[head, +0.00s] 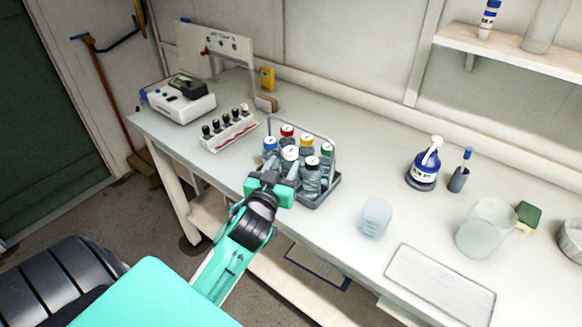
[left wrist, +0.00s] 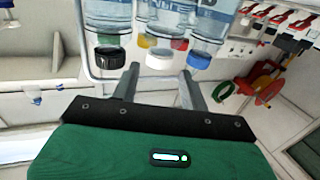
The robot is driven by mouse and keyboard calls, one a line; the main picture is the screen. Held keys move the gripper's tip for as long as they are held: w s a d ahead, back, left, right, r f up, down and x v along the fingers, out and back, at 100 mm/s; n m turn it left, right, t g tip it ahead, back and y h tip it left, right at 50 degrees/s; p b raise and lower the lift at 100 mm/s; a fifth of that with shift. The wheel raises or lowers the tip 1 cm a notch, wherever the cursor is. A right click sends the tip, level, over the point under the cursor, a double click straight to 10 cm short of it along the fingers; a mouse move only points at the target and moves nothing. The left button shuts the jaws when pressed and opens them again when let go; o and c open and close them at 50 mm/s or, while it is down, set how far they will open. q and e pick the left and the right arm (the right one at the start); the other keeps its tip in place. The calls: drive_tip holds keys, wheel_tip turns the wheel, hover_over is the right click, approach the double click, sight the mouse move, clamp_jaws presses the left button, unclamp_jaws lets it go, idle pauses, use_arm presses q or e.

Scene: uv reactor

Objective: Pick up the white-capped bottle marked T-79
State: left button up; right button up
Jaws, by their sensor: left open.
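The white-capped bottle (head: 290,153) stands in the front row of a wire-handled carrier (head: 322,197), between a blue-capped bottle (head: 270,144) and a dark-capped bottle (head: 312,163). Its marking is too small to read. My left gripper (head: 273,172) is open and empty at the carrier's near side, partly hiding the bottles' lower parts. In the left wrist view, which shows the bottles upside down, the white cap (left wrist: 159,60) appears between the two fingers (left wrist: 160,88), beyond their tips. My right gripper is not in view.
Red (head: 287,130), yellow (head: 306,138) and green (head: 326,149) caps stand behind in the carrier. Left is a rack of dark-capped vials (head: 229,133); right are a beaker (head: 376,218), a blue pump bottle (head: 424,170) and a white tray (head: 440,284).

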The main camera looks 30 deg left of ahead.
sight(288, 156)
use_arm(q)
drive_tip(key=shift+w+a, duration=0.2)
drive_tip(key=shift+w, duration=0.35)
drive_tip(key=p+x, duration=0.1)
drive_tip(key=x, duration=0.3)
drive_tip(key=shift+r+p, duration=0.1)
drive_tip(key=shift+p, duration=0.3)
drive_tip(key=shift+w+a, duration=0.1)
drive_tip(key=shift+w, duration=0.45)
clamp_jaws()
